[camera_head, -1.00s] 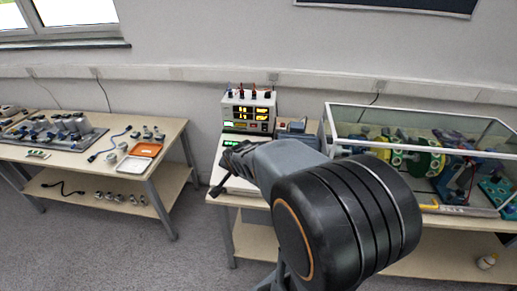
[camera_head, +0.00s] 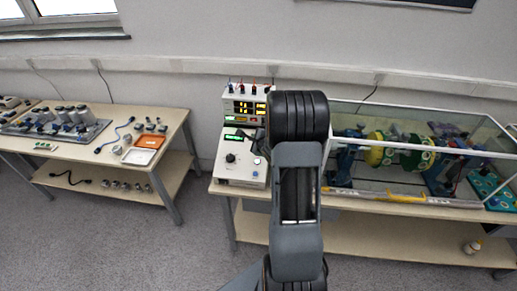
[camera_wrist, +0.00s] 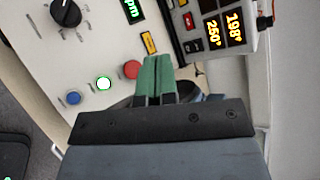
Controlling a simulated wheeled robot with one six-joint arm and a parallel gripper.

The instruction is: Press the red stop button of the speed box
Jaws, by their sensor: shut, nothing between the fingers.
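The speed box (camera_head: 230,172) is a white sloped box with a green display and a black knob, at the left end of the right-hand table. In the wrist view its red stop button (camera_wrist: 131,69) sits beside a lit white button (camera_wrist: 104,83) and a blue button (camera_wrist: 73,97). My gripper (camera_wrist: 157,66) is shut and empty, its green fingertips just right of the red button. I cannot tell whether they touch it or hover above.
An instrument with yellow digits (camera_head: 240,106) stands behind the speed box. A glass-walled case (camera_head: 400,200) with a shaft rig fills the table to the right. Another table (camera_head: 85,152) with trays and small parts stands at the left, with floor between.

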